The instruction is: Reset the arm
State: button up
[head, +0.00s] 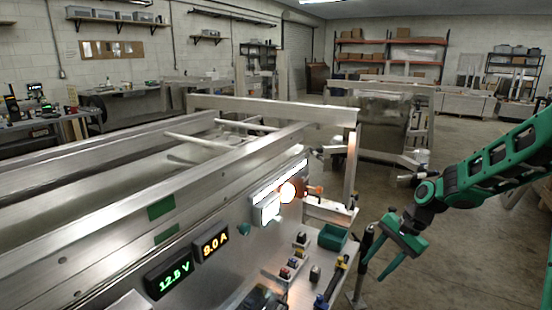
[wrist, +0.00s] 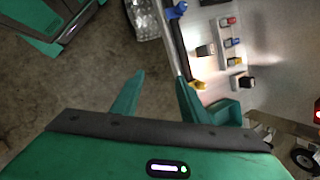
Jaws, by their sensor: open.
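My gripper (head: 375,268) is green and hangs at the end of my green arm on the right of the head view. It is tilted down, over the concrete floor just right of the trailer's work shelf. In the wrist view its two fingers (wrist: 160,78) stand apart with only floor and the shelf's edge visible between and behind them. It is open and empty. It appears apart from the shelf, though the exact distance is hard to tell.
An aluminium trailer (head: 90,200) fills the left, with a 12.5 V display (head: 169,276), a 9.0 A display (head: 211,241) and a glowing orange lamp (head: 288,192). Its shelf holds a green bin (head: 333,236) and several small connectors. Floor (head: 470,250) is open to the right.

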jog(key=s+d+r+n+h, duration=0.1)
jog(key=s+d+r, duration=0.2)
jog(key=s, duration=0.8)
jog(key=s+d+r+n+h, duration=0.2)
jog(key=s+d+r, duration=0.2)
jog(key=s, duration=0.7)
jog(key=s+d+r+n+h, duration=0.1)
jog(key=s+d+r, duration=0.3)
jog(key=s, duration=0.7)
notch_tip(320, 180, up, 2)
jog(key=shift+s+d+r+n+h, duration=0.15)
jog(key=shift+n+h, duration=0.15)
jog(key=shift+h, duration=0.1)
jog(key=shift+w+f, duration=0.25)
jog(key=shift+w, duration=0.35)
